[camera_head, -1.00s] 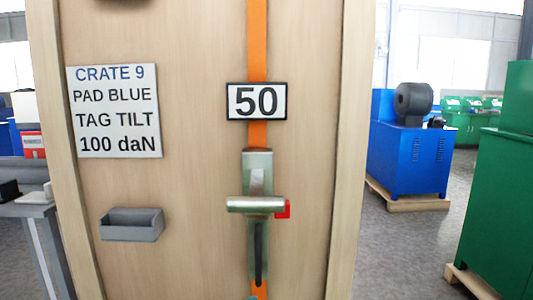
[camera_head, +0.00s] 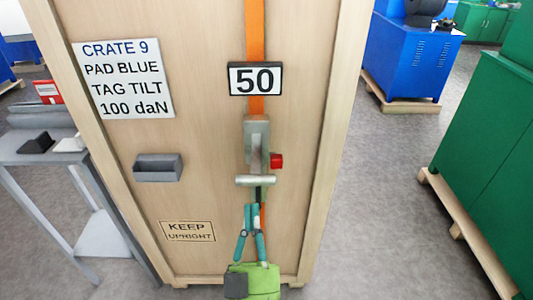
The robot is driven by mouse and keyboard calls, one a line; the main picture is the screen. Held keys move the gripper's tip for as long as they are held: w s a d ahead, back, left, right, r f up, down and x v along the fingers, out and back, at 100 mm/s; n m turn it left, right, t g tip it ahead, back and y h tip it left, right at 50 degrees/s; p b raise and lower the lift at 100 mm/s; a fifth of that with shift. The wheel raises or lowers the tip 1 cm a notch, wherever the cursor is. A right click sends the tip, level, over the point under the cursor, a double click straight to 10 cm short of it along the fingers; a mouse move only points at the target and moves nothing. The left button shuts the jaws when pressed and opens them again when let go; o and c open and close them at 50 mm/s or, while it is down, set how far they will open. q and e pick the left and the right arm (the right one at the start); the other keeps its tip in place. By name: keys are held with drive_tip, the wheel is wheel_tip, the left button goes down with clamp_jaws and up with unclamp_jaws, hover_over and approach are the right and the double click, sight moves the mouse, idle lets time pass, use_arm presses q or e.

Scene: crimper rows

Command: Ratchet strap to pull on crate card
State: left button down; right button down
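The wooden crate's front (camera_head: 205,130) faces me. Its card (camera_head: 123,80) reads CRATE 9, PAD BLUE, TAG TILT, 100 daN. An orange strap (camera_head: 255,28) runs down the front behind a plate (camera_head: 255,78) reading 50. Below it is the metal ratchet (camera_head: 257,135), with a red tab (camera_head: 276,160) at its right and a grey handle bar (camera_head: 255,181) hanging across its lower end. My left gripper (camera_head: 251,208) points up just under the bar. Its teal fingers overlap the dark and orange strap end; whether they grip it I cannot tell. My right gripper is out of view.
A grey holder (camera_head: 158,167) and a KEEP UPRIGHT label (camera_head: 188,231) are on the crate. A grey table (camera_head: 45,150) stands close at left. A blue machine (camera_head: 408,60) and green cabinet (camera_head: 490,170) stand at right, with open floor (camera_head: 360,220) between.

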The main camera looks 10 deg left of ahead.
sight(254, 180)
use_arm(q)
drive_tip(key=shift+s+r+h, duration=0.2)
drive_tip(key=shift+r+h, duration=0.2)
drive_tip(key=shift+r, duration=0.05)
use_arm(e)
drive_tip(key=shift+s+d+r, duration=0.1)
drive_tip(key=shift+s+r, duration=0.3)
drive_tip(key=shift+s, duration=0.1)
use_arm(q)
drive_tip(key=shift+w, duration=0.1)
